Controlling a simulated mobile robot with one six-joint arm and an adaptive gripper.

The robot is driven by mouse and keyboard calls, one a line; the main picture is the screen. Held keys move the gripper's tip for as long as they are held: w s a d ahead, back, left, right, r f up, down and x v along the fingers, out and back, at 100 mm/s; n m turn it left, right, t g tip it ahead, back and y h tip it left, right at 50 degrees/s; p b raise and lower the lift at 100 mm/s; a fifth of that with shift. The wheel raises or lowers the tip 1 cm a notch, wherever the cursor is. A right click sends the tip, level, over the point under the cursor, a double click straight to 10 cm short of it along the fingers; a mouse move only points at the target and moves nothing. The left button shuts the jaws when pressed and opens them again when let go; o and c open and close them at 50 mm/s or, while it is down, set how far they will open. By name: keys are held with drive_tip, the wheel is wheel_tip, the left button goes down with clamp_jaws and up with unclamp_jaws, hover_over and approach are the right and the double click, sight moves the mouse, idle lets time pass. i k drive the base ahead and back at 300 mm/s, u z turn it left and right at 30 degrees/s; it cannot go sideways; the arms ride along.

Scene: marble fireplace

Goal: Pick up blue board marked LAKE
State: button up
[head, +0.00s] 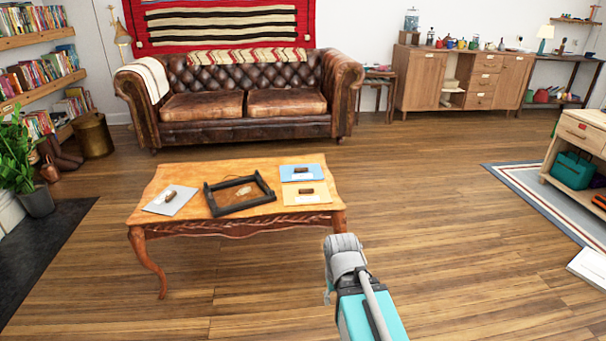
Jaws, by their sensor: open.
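A flat blue board (288,177) lies at the back right of the wooden coffee table (163,222). It has a small brown handle and a white label, whose lettering is too small to read. An orange-yellow board (323,187) with a similar handle and label lies just in front of it. A dark open frame (260,203) lies between, with a small pale piece inside. My teal and grey arm rises at the bottom centre, in front of the table's right end. No gripper fingers can be made out.
A brown leather sofa (244,104) stands behind the table. Wooden floor (440,200) is clear to the table's right. A bordered rug (555,205) and a drawer unit (580,135) are at the far right. A potted plant (38,200) stands at the left.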

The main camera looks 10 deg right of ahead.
sight(305, 172)
drive_tip(key=i, duration=0.95)
